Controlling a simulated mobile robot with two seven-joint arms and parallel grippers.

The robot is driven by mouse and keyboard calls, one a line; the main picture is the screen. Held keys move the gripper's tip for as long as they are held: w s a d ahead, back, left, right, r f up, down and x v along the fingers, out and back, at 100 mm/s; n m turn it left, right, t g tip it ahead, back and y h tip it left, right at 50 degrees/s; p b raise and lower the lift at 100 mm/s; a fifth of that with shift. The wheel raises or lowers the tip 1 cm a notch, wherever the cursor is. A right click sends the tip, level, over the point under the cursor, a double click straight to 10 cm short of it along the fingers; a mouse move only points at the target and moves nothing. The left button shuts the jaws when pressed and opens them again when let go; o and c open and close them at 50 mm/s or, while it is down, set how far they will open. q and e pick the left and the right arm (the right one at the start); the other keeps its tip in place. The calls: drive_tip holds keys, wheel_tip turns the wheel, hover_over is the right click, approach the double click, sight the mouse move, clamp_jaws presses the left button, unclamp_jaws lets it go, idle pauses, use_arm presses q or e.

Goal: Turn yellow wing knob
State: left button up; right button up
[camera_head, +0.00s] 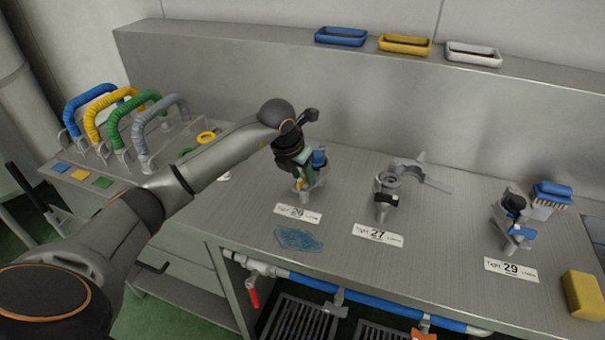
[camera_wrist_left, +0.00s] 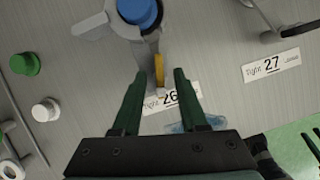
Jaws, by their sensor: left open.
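The yellow wing knob (camera_wrist_left: 159,70) shows edge-on in the left wrist view, on the near side of a grey metal fitting (camera_wrist_left: 125,28) with a blue cap (camera_wrist_left: 140,12). My left gripper (camera_wrist_left: 160,82) is open, with one green finger on each side of the knob. A gap shows between the knob and each finger. In the head view my left gripper (camera_head: 300,172) hangs over the fitting behind label 26 (camera_head: 298,214) and hides much of it. Only a bit of the yellow knob (camera_head: 298,186) shows there. My right gripper is not in view.
Similar fittings stand behind label 27 (camera_head: 378,234) and label 29 (camera_head: 511,269). A blue mesh cloth (camera_head: 298,239) lies in front of label 26. A yellow sponge (camera_head: 583,295) and a blue brush (camera_head: 549,196) are at the right. Free bench lies between the fittings.

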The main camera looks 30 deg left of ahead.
use_arm(q)
drive_tip(key=shift+c, duration=0.4)
clamp_jaws()
drive_tip(key=shift+m, duration=0.3)
drive_tip(key=shift+a+m+h+b, duration=0.15)
drive_tip(key=shift+m+h+b, duration=0.35)
drive_tip(key=shift+m, duration=0.5)
drive_tip(key=m, duration=0.1)
drive_tip(key=m+h+b, duration=0.1)
drive_tip(key=m, duration=0.1)
drive_tip(key=shift+w+a+m+g, duration=0.1)
drive_tip(key=shift+a+m+g, duration=0.05)
drive_tip(key=shift+m+g, duration=0.15)
drive_tip(key=m+h, duration=0.1)
drive_tip(key=m, duration=0.1)
drive_tip(key=m+g, duration=0.1)
drive_tip(key=m, duration=0.1)
drive_tip(key=shift+w+h, duration=0.15)
drive_tip(key=shift+h, duration=0.25)
drive_tip(key=shift+w+a+m+g+b, duration=0.1)
drive_tip(key=shift+m+g+b, duration=0.75)
drive_tip(key=shift+m, duration=1.55)
